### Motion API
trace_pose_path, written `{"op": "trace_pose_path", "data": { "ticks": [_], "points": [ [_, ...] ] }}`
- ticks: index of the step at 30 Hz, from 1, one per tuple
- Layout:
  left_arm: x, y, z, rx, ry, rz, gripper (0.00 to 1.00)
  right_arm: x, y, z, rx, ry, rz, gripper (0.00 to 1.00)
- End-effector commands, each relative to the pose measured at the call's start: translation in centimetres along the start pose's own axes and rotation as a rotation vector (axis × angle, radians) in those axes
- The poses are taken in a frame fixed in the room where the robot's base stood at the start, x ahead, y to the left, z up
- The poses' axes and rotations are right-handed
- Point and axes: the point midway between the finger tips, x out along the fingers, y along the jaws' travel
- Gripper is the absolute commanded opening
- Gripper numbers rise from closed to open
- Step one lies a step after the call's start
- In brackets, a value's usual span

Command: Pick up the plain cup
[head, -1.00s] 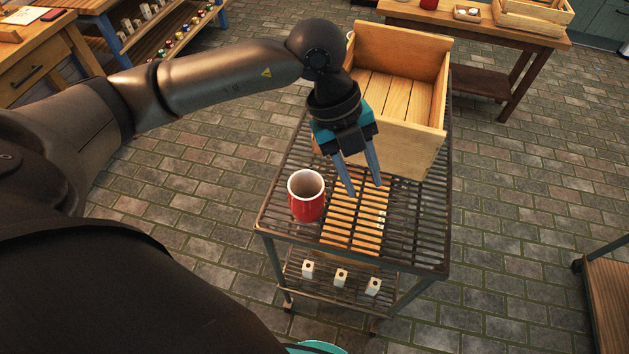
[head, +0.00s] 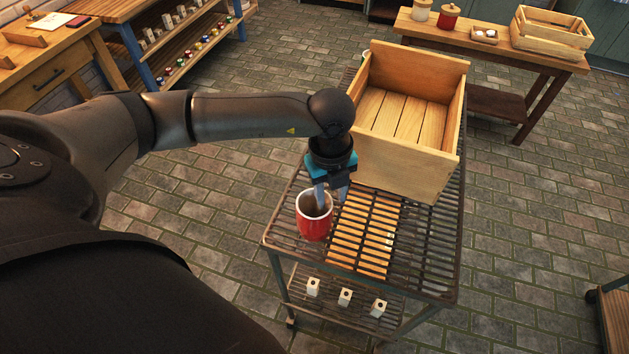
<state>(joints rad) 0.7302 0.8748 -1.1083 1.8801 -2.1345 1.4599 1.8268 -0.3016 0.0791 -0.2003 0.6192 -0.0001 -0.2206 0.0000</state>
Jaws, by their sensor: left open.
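A red cup (head: 313,224) with a white inside stands upright on the slatted top of a metal cart (head: 428,270), near its left edge. No marking shows on the side of the cup that I see. My left gripper (head: 332,198) is open, pointing down at the cup's far right rim. One finger shows over the cup's mouth and the other to the right of the cup. Whether either finger touches the cup I cannot tell. My right gripper is not in view.
An open wooden crate (head: 408,165) stands on the cart behind the gripper. A wooden slatted mat (head: 361,237) lies right of the cup. Small white blocks (head: 345,297) sit on the lower shelf. A wooden table (head: 500,45) stands at the back right.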

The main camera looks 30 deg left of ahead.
Motion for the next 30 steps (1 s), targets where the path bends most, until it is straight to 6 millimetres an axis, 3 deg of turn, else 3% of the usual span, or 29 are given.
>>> {"op": "trace_pose_path", "data": {
  "ticks": [9, 19, 30],
  "points": [
    [4.4, 0.2, -0.2, 0.0, 0.003, 0.002, 0.41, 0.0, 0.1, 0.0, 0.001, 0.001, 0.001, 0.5],
    [5.0, 0.2, -0.1, 0.001, 0.002, 0.001, 0.4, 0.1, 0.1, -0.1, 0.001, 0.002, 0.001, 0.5],
    [5.0, 0.2, -0.1, 0.0, 0.002, 0.001, 0.0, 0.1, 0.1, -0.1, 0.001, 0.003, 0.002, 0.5]
  ]
}}
